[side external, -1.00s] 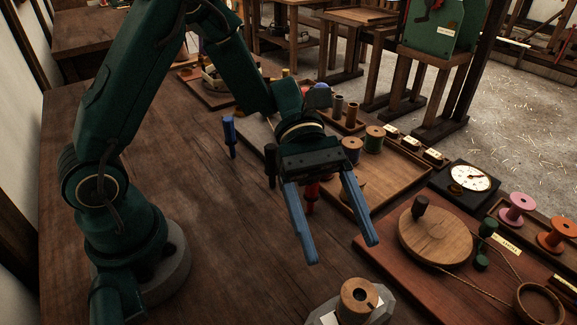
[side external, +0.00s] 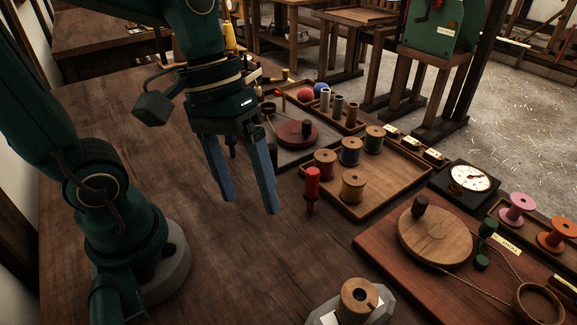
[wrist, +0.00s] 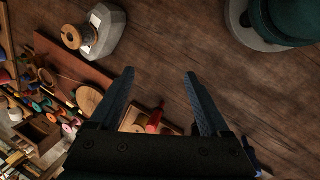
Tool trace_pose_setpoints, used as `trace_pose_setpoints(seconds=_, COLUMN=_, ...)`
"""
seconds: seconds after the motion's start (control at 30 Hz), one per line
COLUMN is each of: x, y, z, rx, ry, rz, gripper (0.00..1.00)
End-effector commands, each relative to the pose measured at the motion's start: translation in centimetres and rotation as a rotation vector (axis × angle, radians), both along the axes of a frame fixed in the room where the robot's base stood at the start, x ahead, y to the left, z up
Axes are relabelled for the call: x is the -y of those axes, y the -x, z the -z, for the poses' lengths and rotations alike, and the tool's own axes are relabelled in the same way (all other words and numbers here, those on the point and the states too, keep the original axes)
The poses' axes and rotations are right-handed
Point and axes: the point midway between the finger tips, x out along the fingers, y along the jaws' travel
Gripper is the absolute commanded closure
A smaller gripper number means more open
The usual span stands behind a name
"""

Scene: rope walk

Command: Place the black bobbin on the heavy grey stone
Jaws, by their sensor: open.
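The heavy grey stone (side external: 384,303) sits at the bottom edge of the side view, with a pale wooden spool (side external: 358,300) on top. The wrist view shows the stone (wrist: 108,30) at the upper left, the spool at its side. My gripper (side external: 250,204) is open, pointing down and empty above the bare table, left of the red bobbin (side external: 312,190).
A wooden tray (side external: 385,190) with several thread spools lies to the right. A reddish board (side external: 385,240) carries a round wooden disc (side external: 436,235) with a dark knob. A dial (side external: 470,178) stands behind it. The table (side external: 200,265) between my base and the stone is clear.

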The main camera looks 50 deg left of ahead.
Motion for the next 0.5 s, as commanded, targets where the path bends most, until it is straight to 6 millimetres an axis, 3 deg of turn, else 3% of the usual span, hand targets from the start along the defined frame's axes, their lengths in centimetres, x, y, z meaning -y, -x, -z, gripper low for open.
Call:
trace_pose_setpoints(seconds=0.2, x=-3.3, y=0.1, z=-1.1, rx=0.344, ry=-0.247, rz=0.203, gripper=0.20)
trace_pose_setpoints(seconds=0.5, x=-4.9, y=-0.1, z=-1.9, rx=0.497, ry=-0.378, rz=0.296, gripper=0.20)
